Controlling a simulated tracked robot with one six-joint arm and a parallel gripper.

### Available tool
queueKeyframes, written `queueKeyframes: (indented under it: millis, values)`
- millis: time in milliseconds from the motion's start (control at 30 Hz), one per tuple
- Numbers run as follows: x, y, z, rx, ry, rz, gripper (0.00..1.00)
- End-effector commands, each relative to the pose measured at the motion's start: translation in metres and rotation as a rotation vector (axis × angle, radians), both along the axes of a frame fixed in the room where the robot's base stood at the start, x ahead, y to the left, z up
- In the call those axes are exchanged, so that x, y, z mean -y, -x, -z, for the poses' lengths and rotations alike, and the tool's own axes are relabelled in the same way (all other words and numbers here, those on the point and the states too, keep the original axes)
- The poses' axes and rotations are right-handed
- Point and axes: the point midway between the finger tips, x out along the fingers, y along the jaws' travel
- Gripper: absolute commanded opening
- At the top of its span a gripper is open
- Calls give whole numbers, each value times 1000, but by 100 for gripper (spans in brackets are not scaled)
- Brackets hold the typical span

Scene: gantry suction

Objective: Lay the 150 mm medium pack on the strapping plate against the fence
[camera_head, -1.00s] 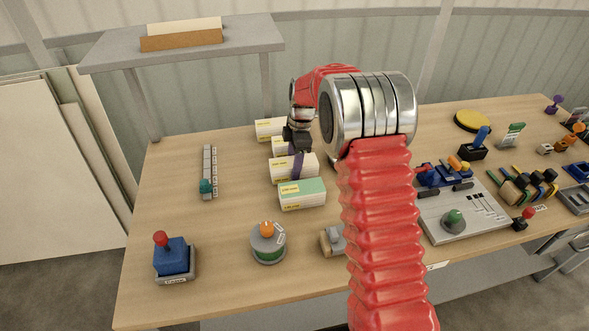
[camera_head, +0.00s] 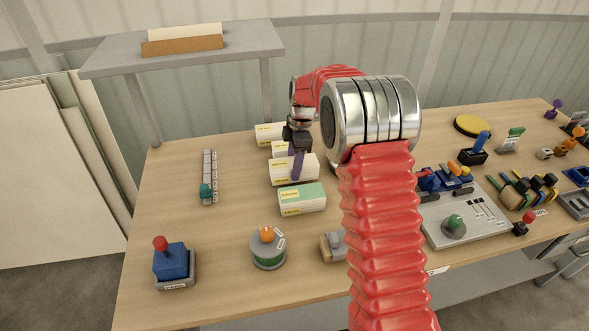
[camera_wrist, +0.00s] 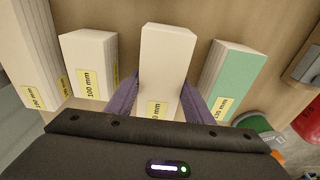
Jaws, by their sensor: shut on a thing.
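My gripper (camera_head: 298,163) has its purple fingers shut on a white pack (camera_head: 281,172), one finger on each side of it. In the wrist view the same pack (camera_wrist: 168,55) stands between the fingers (camera_wrist: 158,98); its yellow label is partly covered, with only "0 mm" readable. In the head view the pack is still in the row of packs, low over the table; I cannot tell whether it touches the table. I cannot make out the strapping plate or its fence in either view.
A green-and-white pack (camera_head: 302,202) lies just in front, close to the held one. A 100 mm pack (camera_wrist: 88,55) and a longer pack (camera_wrist: 30,50) are on the other side. An orange-topped round device (camera_head: 267,250) stands nearer.

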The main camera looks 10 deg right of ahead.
Motion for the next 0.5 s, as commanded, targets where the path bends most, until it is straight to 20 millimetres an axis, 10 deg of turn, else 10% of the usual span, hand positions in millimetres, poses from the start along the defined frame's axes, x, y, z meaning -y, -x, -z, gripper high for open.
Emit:
queueKeyframes:
  millis: [500]
  values:
    - [0, -1, -79, 3, 0, 0, 13]
